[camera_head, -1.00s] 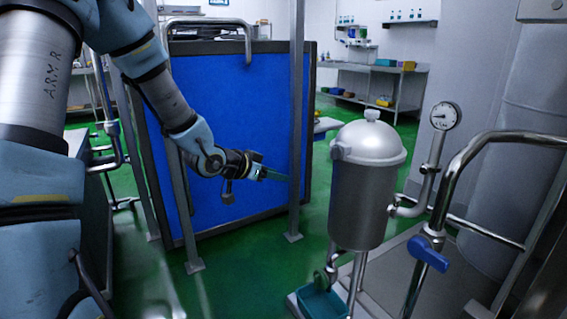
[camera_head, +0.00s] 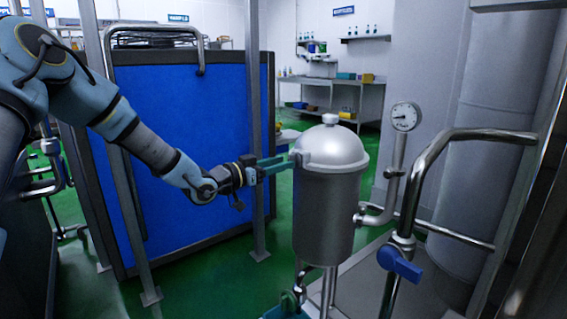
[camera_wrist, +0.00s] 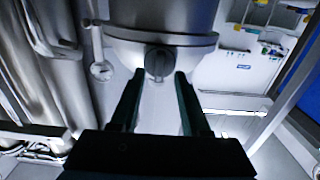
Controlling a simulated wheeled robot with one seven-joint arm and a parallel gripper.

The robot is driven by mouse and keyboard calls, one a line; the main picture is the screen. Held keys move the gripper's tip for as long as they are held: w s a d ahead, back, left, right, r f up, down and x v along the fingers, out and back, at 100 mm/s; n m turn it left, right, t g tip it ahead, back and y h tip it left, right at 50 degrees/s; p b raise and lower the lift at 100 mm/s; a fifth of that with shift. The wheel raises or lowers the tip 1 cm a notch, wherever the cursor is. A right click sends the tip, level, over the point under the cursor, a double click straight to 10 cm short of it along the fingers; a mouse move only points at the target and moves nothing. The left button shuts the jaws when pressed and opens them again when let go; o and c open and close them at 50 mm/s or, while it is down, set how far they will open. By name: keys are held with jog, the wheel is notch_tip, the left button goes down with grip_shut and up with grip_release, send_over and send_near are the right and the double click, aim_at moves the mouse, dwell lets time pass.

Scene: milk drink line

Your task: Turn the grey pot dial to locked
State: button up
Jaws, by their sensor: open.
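The grey pot (camera_head: 325,205) is a metal vessel with a domed lid, standing right of centre in the head view. It also shows at the top of the wrist view (camera_wrist: 160,14), which is turned upside down. The dark grey dial (camera_wrist: 159,63) sits on the pot's rim band, with a raised bar running roughly up and down in that view. My gripper (camera_wrist: 160,76) is open, its two fingers spread either side of the dial near the tips. I cannot tell if they touch it. In the head view my gripper (camera_head: 274,165) reaches the pot's upper left side.
A gauge (camera_head: 404,117) and a pipe with a blue valve handle (camera_head: 399,264) stand right of the pot. A large blue panel (camera_head: 190,150) in a dark frame is behind my arm. A metal post (camera_head: 255,120) stands close behind my gripper. Green floor lies beyond.

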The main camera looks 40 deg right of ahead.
jog(key=shift+d, duration=0.8)
jog(key=shift+c, duration=0.3)
grip_shut()
